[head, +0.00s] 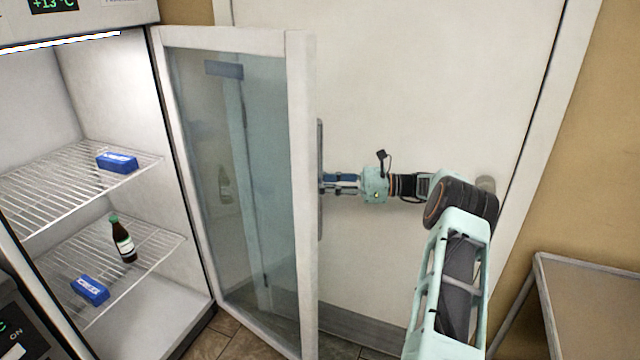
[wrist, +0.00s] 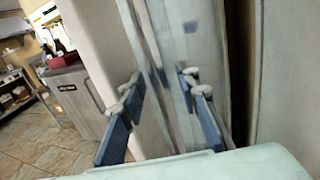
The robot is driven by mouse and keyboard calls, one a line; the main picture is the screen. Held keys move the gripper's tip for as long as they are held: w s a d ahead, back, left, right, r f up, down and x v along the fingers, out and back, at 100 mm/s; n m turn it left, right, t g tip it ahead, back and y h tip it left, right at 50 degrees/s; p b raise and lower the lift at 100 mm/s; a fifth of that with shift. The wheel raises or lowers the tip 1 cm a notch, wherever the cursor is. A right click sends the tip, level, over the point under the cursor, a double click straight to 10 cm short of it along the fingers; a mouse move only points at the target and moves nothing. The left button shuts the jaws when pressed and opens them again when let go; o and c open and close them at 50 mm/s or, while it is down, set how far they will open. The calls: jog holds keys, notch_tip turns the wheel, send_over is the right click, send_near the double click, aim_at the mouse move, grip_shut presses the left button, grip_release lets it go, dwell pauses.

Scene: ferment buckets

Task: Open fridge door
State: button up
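The fridge door (head: 301,200) has a white frame and a glass pane (head: 235,170). It is swung open to the right of the lit fridge interior (head: 110,90). A grey vertical bar handle (head: 320,135) runs along the door's outer face. My gripper (head: 325,183) is at the handle's middle, reaching in from the right. In the wrist view my gripper (wrist: 163,85) shows two blue fingers spread apart, with the door's edge and bar between and beyond them. Contact between the fingers and the handle cannot be made out.
Wire shelves (head: 70,185) hold a dark bottle (head: 123,240) and blue boxes (head: 117,162). A white door (head: 420,80) stands behind my arm. A grey table (head: 590,300) is at the lower right. The wrist view shows tiled floor (wrist: 50,140) and a counter (wrist: 78,95).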

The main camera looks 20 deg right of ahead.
jog(key=v, duration=0.7)
jog(key=shift+s+d, duration=0.2)
jog(key=shift+c, duration=0.5)
